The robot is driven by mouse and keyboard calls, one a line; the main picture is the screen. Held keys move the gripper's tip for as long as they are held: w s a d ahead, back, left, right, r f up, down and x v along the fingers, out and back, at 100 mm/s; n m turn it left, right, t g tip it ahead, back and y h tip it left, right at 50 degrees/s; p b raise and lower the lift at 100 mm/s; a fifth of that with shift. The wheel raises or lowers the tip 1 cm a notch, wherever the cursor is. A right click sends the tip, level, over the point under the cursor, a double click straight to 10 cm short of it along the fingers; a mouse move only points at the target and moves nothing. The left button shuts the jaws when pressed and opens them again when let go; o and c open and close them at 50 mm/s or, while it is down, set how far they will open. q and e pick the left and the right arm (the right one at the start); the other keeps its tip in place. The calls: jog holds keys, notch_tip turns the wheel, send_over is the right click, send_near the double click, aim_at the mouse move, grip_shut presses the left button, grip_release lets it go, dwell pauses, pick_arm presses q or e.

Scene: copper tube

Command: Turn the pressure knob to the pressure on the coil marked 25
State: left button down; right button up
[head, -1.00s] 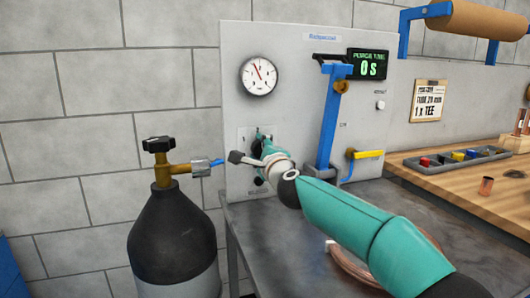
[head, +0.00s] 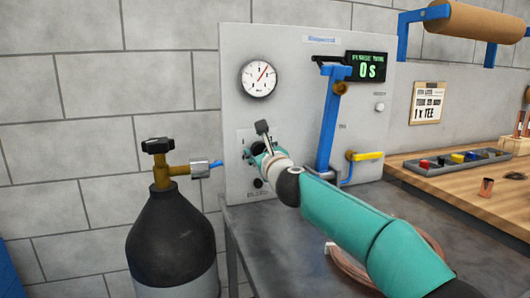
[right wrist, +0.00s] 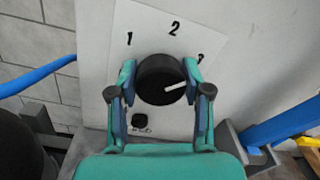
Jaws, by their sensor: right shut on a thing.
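The black pressure knob (right wrist: 152,88) sits on a white plate with the printed numbers 1 and 2 and a third number partly hidden by a finger. Its white pointer line points right and slightly up, to just below that third number. My right gripper (right wrist: 160,73) is shut on the knob, one finger on each side. In the head view my right gripper (head: 258,148) mostly hides the knob. The round gauge (head: 258,78) above has its red needle pointing up and right. A copper coil (head: 345,264) lies on the table, partly behind my arm; no marking on it is readable.
A dark gas cylinder (head: 172,240) with a brass valve stands left of the panel. A blue lever (head: 328,120) and a yellow-handled valve (head: 368,155) are right of the knob. A blue hose (right wrist: 38,77) runs at the left.

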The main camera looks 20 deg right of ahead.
jog(key=shift+w+f+m, duration=0.1)
jog(key=shift+f+m, duration=0.35)
jog(key=shift+m, duration=0.65)
jog(key=o, duration=1.2)
jog(key=shift+r, duration=0.1)
jog(key=shift+c, duration=0.2)
jog(key=shift+r, duration=0.15)
